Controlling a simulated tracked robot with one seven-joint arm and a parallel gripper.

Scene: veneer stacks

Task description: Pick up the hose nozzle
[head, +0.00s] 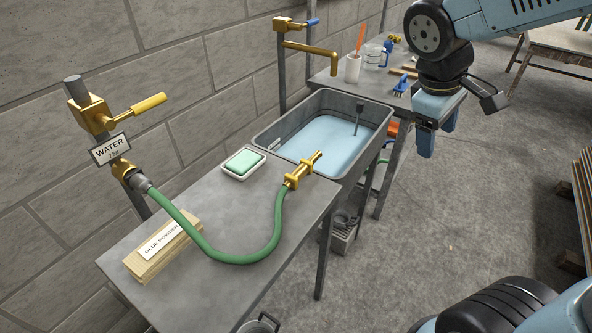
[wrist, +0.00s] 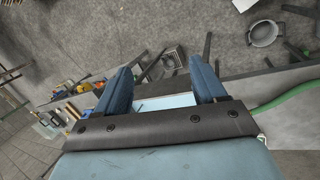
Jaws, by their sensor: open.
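The brass hose nozzle (head: 303,170) lies on the grey metal table by the sink, its tip pointing up and right toward the basin. A green hose (head: 262,250) runs from it in a loop to the brass water tap (head: 95,114) at the left. My gripper (head: 436,133) is to the right of the sink in the head view, apart from the nozzle and above floor level. In the wrist view my gripper (wrist: 160,88) has its two blue fingers apart with nothing held between them. The nozzle is not visible there; part of the green hose (wrist: 294,93) shows at the right.
A water-filled sink basin (head: 338,103) adjoins the table (head: 210,285). A second brass tap (head: 310,47) stands behind the sink. Open floor (head: 480,190) lies right.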

